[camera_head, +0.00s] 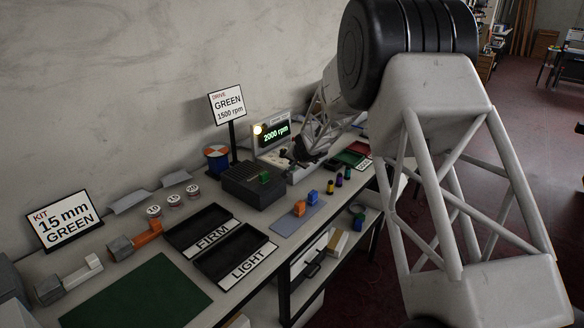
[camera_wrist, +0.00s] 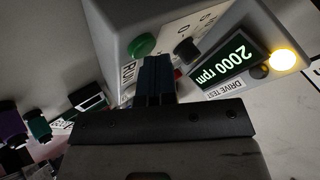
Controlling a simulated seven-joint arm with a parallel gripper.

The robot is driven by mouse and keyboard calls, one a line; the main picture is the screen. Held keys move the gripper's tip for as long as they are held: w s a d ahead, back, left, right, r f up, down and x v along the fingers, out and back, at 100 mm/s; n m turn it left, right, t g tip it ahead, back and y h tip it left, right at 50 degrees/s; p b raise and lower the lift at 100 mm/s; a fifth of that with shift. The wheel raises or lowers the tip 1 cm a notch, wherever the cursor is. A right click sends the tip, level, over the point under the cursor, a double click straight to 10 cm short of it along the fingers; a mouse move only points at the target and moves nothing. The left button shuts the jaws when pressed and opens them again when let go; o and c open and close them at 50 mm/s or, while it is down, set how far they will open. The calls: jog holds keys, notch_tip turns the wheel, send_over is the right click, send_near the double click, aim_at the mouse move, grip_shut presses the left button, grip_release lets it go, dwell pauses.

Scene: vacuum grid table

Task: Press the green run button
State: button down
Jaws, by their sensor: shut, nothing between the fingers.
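The drive test box (camera_head: 256,144) stands at the back of the table, with its display reading "2000 rpm" (camera_head: 276,132). In the wrist view the display (camera_wrist: 224,64) appears upside down. The green button (camera_wrist: 142,45) is on the box's sloped panel, just beyond and left of my fingertips. My gripper (camera_wrist: 156,62) is shut and empty, its fingers pointing at the panel. I cannot tell whether they touch it. A black knob (camera_wrist: 187,49) lies to the right. A red part (camera_wrist: 179,73) is partly hidden behind the fingers. In the head view my gripper (camera_head: 295,152) covers the panel's front.
A yellow lamp (camera_wrist: 284,59) is lit beside a dark one (camera_wrist: 258,72). A sign (camera_head: 229,104) reads "DRIVE GREEN 1500 rpm". A dark block (camera_head: 252,184) with a green piece stands left of the box. Small spools (camera_head: 338,180) stand in front; trays (camera_head: 236,256) lie further left.

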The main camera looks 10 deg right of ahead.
jog(key=shift+r, duration=0.9)
jog(key=shift+r, duration=0.1)
jog(key=shift+r, duration=2.4)
